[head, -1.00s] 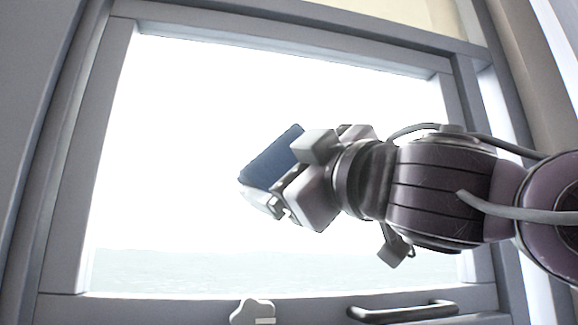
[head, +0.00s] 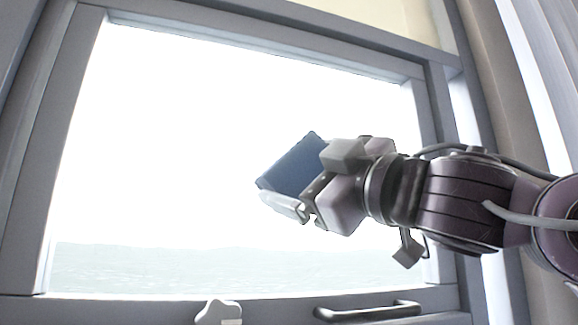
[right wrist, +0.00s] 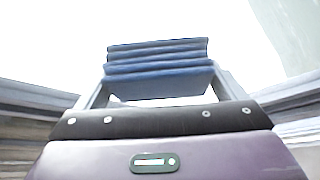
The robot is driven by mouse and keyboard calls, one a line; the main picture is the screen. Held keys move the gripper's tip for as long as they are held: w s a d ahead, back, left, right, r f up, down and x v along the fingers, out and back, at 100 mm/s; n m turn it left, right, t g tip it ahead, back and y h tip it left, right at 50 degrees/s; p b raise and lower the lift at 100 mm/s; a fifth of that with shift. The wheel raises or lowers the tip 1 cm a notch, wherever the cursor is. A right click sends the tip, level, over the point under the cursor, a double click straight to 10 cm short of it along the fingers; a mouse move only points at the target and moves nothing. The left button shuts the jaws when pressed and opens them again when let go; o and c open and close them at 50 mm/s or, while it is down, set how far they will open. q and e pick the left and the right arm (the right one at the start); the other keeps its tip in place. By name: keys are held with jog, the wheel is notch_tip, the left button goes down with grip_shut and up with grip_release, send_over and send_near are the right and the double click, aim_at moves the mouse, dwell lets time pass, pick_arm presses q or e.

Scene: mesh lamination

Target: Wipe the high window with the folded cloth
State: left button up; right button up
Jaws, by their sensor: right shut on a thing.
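The high window (head: 200,150) is a bright white pane in a grey frame and fills most of the head view. My right gripper (head: 285,203) comes in from the right and is in front of the pane. It is shut on the folded blue cloth (head: 301,163), which tilts up to the left. In the right wrist view the cloth (right wrist: 158,66) shows as several stacked folds between the fingers. I cannot tell whether the cloth touches the glass. My left gripper is in neither view.
A dark handle (head: 367,311) and a pale grey knob-like piece (head: 218,312) sit on the bottom of the window frame. The frame's right upright (head: 427,110) stands behind my right arm. The left part of the pane is clear.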

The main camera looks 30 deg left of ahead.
jog(key=shift+w+d, duration=0.55)
jog(key=shift+w, duration=0.15)
jog(key=shift+w+d+p, duration=0.4)
jog(key=shift+w+d, duration=0.25)
jog(key=shift+w, duration=0.15)
jog(key=shift+s+a, duration=1.45)
jog(key=shift+s, duration=0.3)
jog(key=shift+s+a, duration=1.85)
jog(key=shift+s, duration=0.25)
jog(key=shift+s+d+f+b, duration=0.15)
jog(key=shift+s+d+b, duration=0.4)
jog(key=shift+d, duration=0.15)
jog(key=shift+s+d+b, duration=0.3)
jog(key=shift+s+d, duration=0.35)
jog(key=shift+d, duration=0.2)
jog(key=shift+s+d+b, duration=0.25)
jog(key=shift+s+d, duration=0.4)
jog(key=shift+d, duration=0.15)
